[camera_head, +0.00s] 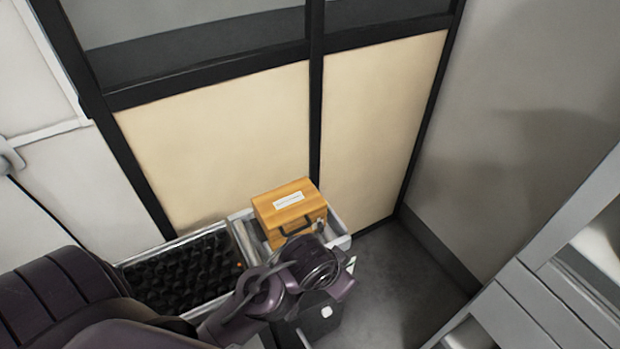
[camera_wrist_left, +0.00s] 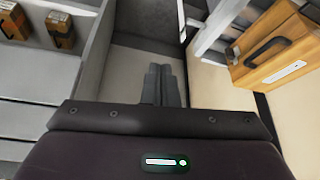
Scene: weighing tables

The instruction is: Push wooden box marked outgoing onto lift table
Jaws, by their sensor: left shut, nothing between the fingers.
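The wooden box (camera_head: 288,208) is orange-brown with a white label, too small to read, and a dark handle. It sits upright on a light grey-framed platform (camera_head: 244,236) by the cream wall panels. It also shows at the upper right of the left wrist view (camera_wrist_left: 285,52), to the side of my fingers and apart from them. My left gripper (camera_wrist_left: 163,84) is shut and empty. In the head view my left arm reaches in front of the box, and its fingers are hidden. I cannot tell which surface is the lift table. My right gripper is not in view.
A black, bumpy-surfaced table (camera_head: 185,272) in a grey frame adjoins the platform on its left. Grey shelving (camera_head: 545,295) stands at the lower right. Dark floor (camera_head: 400,275) between is clear. Small brown boxes (camera_wrist_left: 60,30) stand on a shelf in the wrist view.

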